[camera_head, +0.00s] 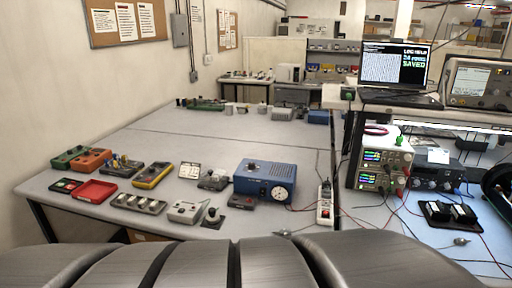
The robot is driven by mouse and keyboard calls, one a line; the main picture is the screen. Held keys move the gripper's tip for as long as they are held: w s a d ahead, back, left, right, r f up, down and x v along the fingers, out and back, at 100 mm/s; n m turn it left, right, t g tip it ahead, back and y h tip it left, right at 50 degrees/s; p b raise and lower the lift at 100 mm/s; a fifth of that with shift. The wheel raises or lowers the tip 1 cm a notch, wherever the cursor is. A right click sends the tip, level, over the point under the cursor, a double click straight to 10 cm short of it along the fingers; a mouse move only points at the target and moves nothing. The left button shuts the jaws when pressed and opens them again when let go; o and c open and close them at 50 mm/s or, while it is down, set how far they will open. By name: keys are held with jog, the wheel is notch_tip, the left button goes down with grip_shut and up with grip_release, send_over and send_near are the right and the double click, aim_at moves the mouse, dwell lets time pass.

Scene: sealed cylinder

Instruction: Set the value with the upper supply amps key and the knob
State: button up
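Two power supplies are stacked at the right, below the laptop shelf. The upper supply (387,158) has a lit display and small controls on its front. Its amps key and its knob are too small to tell apart. The lower supply (379,180) sits directly under it, also lit, with red and green leads near its right side. My gripper is not in view. Large dark grey rounded parts along the bottom edge seem to be my own body.
A laptop (394,68) and an oscilloscope (470,82) stand on the shelf above. A black instrument (438,175) stands right of the supplies. Loose leads cross the blue mat. A power strip (325,203) and a blue box (264,180) stand to the left.

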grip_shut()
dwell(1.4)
